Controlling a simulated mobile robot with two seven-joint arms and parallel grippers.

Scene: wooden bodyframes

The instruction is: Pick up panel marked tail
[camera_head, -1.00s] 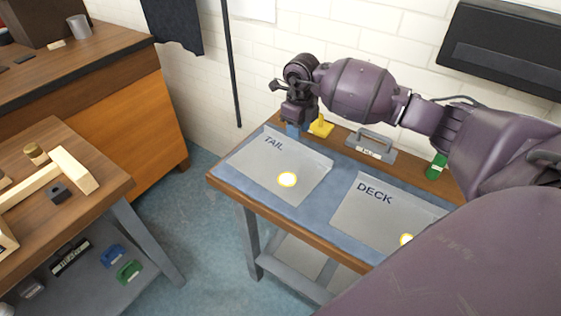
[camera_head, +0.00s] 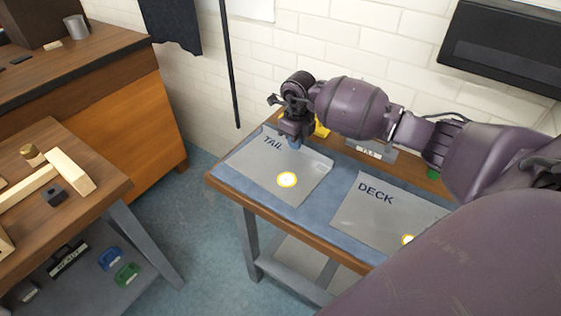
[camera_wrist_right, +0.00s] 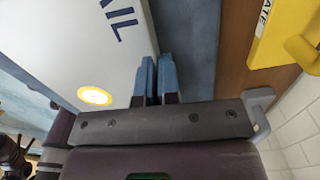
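The grey panel marked TAIL (camera_head: 262,170) lies flat on the blue mat, with a yellow-ringed white spot on it. In the right wrist view the panel (camera_wrist_right: 85,45) fills the upper left. My right gripper (camera_head: 295,145) points down at the panel's far edge. Its two blue fingertips (camera_wrist_right: 157,78) are close together, with the panel's edge running toward the narrow space between them. The contact is hidden, so I cannot tell whether they grip it. My left gripper is not in view.
A panel marked DECK (camera_head: 385,215) lies to the right on the blue mat (camera_head: 318,205). A yellow object (camera_head: 321,130) and a grey handled tool (camera_head: 372,149) stand behind, near the white brick wall. A wooden workbench (camera_head: 100,205) is at left, across open floor.

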